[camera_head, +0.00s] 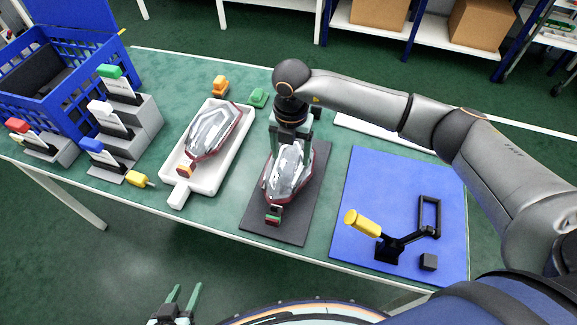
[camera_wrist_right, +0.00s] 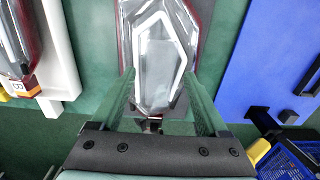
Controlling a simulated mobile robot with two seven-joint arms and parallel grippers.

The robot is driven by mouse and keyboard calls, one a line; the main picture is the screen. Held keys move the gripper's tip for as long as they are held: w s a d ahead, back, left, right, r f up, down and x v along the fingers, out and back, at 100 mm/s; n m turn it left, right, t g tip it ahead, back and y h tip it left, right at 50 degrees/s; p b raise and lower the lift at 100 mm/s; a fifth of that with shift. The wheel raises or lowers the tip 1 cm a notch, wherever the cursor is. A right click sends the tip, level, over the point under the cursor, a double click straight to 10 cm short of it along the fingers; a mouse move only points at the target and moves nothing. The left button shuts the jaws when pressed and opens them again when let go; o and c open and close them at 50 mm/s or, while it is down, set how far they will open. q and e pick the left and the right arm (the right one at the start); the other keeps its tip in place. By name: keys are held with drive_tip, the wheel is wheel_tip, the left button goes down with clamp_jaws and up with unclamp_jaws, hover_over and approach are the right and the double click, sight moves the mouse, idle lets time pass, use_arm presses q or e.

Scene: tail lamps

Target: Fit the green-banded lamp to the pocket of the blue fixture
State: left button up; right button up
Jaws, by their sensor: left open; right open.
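The green-banded lamp (camera_head: 284,183), with a clear faceted lens, a dark red rim and a green band at its near end, lies on a dark grey mat (camera_head: 264,223). My right gripper (camera_head: 289,147) points down over its far part, open, with the fingers apart. In the right wrist view the lamp (camera_wrist_right: 156,50) shows between the two open fingers (camera_wrist_right: 158,78); I cannot tell whether they touch it. The blue fixture (camera_head: 360,185) is a flat board at the right with a yellow-handled toggle clamp (camera_head: 366,224) and a small black block. My left gripper (camera_head: 186,296) is open and empty at the bottom edge.
A second lamp (camera_head: 213,133) with an orange band lies in a white tray (camera_head: 183,187) left of the mat. Grey stands with coloured-topped cards (camera_head: 143,122) and a blue crate (camera_head: 100,100) fill the left. Small orange, green and yellow pieces lie loose.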

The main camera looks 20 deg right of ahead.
drive_tip(key=shift+f, duration=0.2)
clamp_jaws()
idle(0.6)
idle(0.9)
